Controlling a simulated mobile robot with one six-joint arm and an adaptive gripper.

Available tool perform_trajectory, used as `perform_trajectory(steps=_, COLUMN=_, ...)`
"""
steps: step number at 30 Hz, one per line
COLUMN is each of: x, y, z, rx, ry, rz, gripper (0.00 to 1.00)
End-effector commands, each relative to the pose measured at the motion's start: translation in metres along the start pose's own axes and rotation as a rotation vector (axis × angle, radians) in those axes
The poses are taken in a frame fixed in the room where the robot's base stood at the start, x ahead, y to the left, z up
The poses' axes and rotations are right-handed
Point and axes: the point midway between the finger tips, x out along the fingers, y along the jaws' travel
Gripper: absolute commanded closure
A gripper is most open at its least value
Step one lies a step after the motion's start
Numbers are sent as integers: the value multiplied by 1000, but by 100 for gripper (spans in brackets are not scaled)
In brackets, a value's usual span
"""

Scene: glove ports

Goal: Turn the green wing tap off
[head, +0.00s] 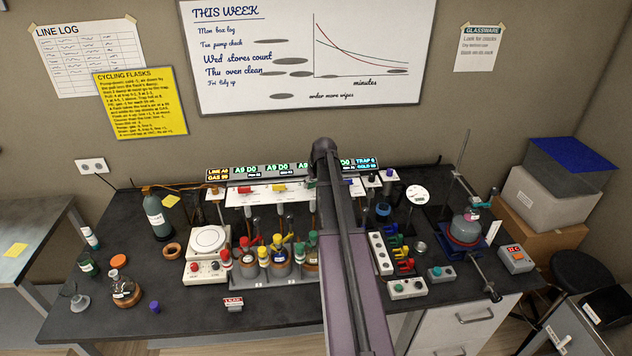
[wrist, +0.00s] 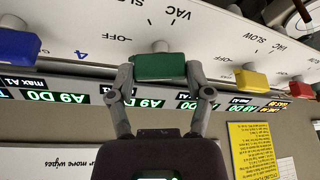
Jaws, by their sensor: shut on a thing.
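The green wing tap (wrist: 158,66) stands out from the white panel (wrist: 225,42) in the wrist view, which sees the panel upside down. Its wing lies about level across the picture. My gripper (wrist: 159,74) is shut on it, one finger at each end of the wing. The panel's "OFF" mark shows to the left of the tap, with "VAC" and "SLOW" marks above. Which mark the tap points at, I cannot tell. In the head view my arm hides the green tap and my gripper.
A blue tap (wrist: 58,81) is left of the green one in the wrist view; a yellow tap (wrist: 251,82) and a red tap (wrist: 299,92) are right. Lit displays (wrist: 140,100) run along the panel's edge. Flasks with coloured tops (head: 280,262) stand on the bench below.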

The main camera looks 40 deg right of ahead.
Motion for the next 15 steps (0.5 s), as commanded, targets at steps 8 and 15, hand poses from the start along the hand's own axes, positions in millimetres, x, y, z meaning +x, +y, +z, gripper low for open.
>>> perform_trajectory(steps=8, x=0, y=0, z=1, rx=66, ry=-2, rz=29, gripper=82)
perform_trajectory(steps=15, x=0, y=0, z=1, rx=194, ry=-2, rz=83, gripper=82)
